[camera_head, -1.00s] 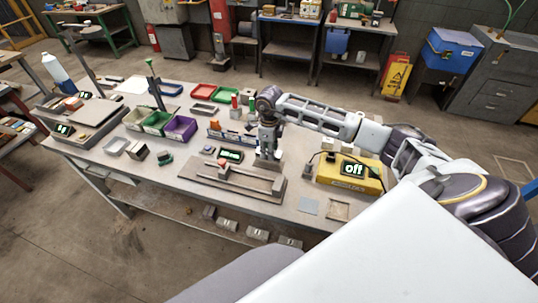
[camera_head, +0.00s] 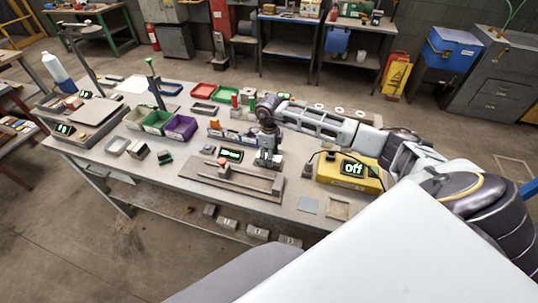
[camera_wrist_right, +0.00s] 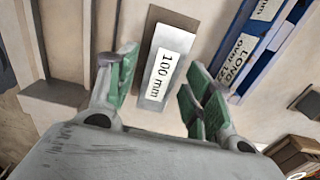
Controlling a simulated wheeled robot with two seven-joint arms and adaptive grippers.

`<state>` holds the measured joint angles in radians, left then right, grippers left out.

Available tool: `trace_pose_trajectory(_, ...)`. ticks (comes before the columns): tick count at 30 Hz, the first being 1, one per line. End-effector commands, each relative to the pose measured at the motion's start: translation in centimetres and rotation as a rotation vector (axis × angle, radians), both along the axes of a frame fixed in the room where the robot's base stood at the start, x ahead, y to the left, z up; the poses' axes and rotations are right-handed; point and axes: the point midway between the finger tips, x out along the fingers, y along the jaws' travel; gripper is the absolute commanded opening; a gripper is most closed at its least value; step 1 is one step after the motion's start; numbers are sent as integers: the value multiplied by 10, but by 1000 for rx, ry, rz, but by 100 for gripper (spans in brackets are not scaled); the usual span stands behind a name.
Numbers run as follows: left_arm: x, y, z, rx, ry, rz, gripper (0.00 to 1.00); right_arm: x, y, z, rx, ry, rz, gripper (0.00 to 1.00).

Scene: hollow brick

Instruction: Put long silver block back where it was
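A silver-grey block (camera_wrist_right: 152,103) with a white "100 mm" label lies between the fingers of my right gripper (camera_wrist_right: 160,85) in the right wrist view. The fingers are open on either side of it, with a visible gap on the left. In the head view my right gripper (camera_head: 267,160) points down over the back of the grey measuring fixture (camera_head: 235,185) with its display. The block is not clear in the head view. My left gripper is not in view.
A blue rack (camera_wrist_right: 245,45) labelled "LONG" stands right of the block in the wrist view. A yellow box (camera_head: 345,172) reading "off" sits right of the fixture. Green and purple bins (camera_head: 180,128) stand to the left. Grey and tan plates (camera_head: 308,205) lie near the front edge.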

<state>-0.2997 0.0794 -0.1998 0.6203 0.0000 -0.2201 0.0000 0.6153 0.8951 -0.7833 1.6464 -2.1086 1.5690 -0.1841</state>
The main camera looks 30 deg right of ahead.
Motion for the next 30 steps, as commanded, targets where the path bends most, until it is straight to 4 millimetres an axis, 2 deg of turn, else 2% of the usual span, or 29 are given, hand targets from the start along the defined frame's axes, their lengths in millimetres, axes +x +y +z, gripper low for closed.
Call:
trace_pose_trajectory(15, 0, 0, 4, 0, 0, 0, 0, 0, 0, 4, 0, 0, 0, 53)
trace_pose_trajectory(20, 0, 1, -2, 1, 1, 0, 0, 1, -1, 19, 0, -3, 0, 53)
trace_pose_trajectory(30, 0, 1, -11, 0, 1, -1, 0, 1, -1, 68, 0, -4, 0, 53)
